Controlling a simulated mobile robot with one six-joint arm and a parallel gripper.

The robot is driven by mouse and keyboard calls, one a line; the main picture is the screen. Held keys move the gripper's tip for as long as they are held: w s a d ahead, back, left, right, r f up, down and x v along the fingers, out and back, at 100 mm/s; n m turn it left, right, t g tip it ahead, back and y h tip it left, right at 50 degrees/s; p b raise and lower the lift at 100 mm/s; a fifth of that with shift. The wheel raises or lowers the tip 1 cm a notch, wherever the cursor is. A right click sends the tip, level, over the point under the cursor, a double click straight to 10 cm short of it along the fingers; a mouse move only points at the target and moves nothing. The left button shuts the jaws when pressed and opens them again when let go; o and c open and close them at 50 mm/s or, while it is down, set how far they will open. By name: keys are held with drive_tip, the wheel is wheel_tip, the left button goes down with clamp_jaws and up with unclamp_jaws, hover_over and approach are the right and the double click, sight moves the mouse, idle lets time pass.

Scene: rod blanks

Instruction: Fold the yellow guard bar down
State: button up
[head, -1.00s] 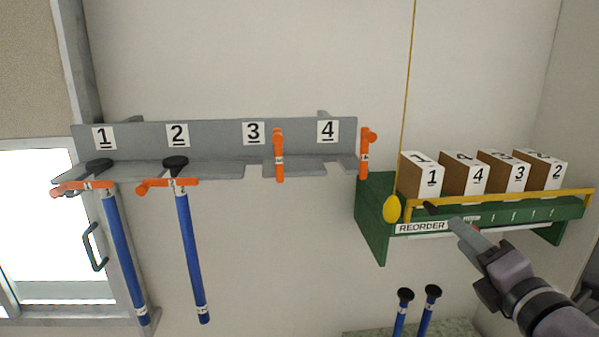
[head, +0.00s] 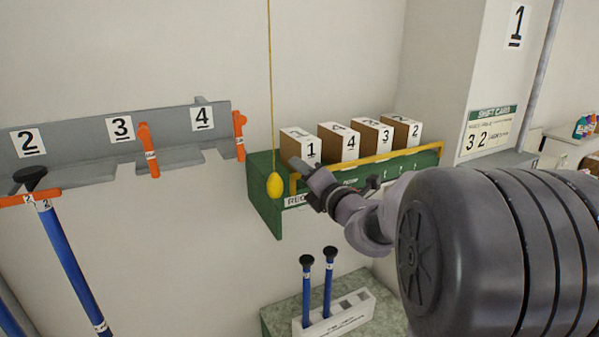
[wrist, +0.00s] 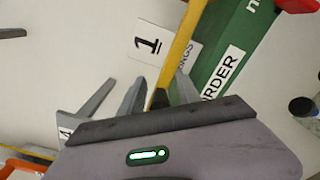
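The yellow guard bar (head: 405,154) runs along the front of the green shelf (head: 262,190), across the lower fronts of the numbered boxes. My gripper (head: 298,166) is at the bar's left end, in front of box 1 (head: 311,150). In the wrist view the yellow bar (wrist: 180,48) comes in from the top and ends in a dark piece (wrist: 159,98) between the fingers of my gripper (wrist: 160,78). The fingers are apart, with a gap visible beside the bar. My wrist hides part of the bar in the head view.
A grey rack (head: 80,150) with orange pieces (head: 148,150) and blue rods (head: 70,265) is at the left. Below, two blue rods stand in a white holder (head: 340,318).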

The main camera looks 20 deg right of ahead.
clamp_jaws()
